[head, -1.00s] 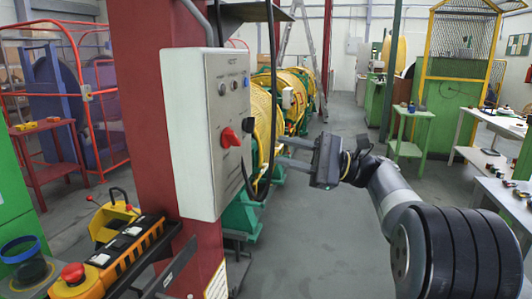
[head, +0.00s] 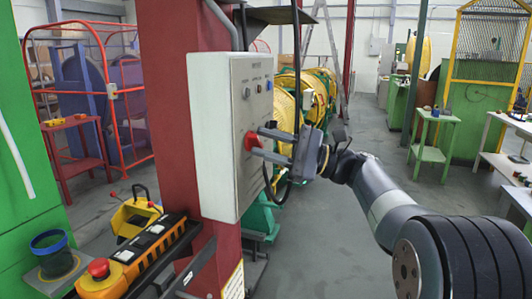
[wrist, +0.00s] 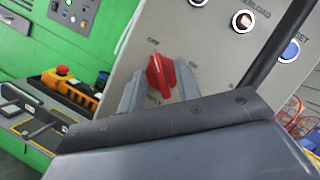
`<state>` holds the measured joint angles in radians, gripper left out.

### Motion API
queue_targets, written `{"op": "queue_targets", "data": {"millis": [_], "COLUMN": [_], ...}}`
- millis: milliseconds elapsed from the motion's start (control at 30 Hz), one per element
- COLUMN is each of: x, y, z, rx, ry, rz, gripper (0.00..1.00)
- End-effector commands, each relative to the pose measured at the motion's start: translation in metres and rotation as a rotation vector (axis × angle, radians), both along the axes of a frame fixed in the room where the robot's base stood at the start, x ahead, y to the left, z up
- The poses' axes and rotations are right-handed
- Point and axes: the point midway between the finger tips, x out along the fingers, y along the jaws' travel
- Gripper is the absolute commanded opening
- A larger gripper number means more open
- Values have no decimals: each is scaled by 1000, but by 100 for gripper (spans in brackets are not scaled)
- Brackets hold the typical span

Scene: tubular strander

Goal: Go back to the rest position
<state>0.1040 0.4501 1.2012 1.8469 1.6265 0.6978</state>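A red rotary switch (head: 252,142) sits on the front of a grey control box (head: 215,150). My gripper (head: 258,141) is at the box face, with its two fingers reaching left to the switch. In the wrist view the red switch (wrist: 160,76) stands between the two grey fingertips (wrist: 160,88), one on each side. The fingers are apart, and the gripper looks open around the switch. I cannot tell whether either finger touches it. The wrist view shows labels around the switch, too blurred to read surely.
The box hangs on a red post (head: 165,100). A black cable (head: 297,90) hangs close to my gripper. A yellow-black pendant (head: 145,255) lies at the lower left. Yellow strander drums (head: 305,95) stand behind. The grey floor (head: 370,140) to the right is open.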

Motion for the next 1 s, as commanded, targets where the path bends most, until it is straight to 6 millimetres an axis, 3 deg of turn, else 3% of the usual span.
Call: {"op": "queue_targets", "data": {"millis": [167, 267, 767, 1000], "x": [0, 0, -5, -4], "y": [-2, -14, -108, -54], "z": [-1, -4, -31, -14], "rx": [-11, -12, -12, -12], "ry": [-31, -33, -31, -34], "rz": [-1, -3, -5, 5], "gripper": [32, 32, 32, 32]}}
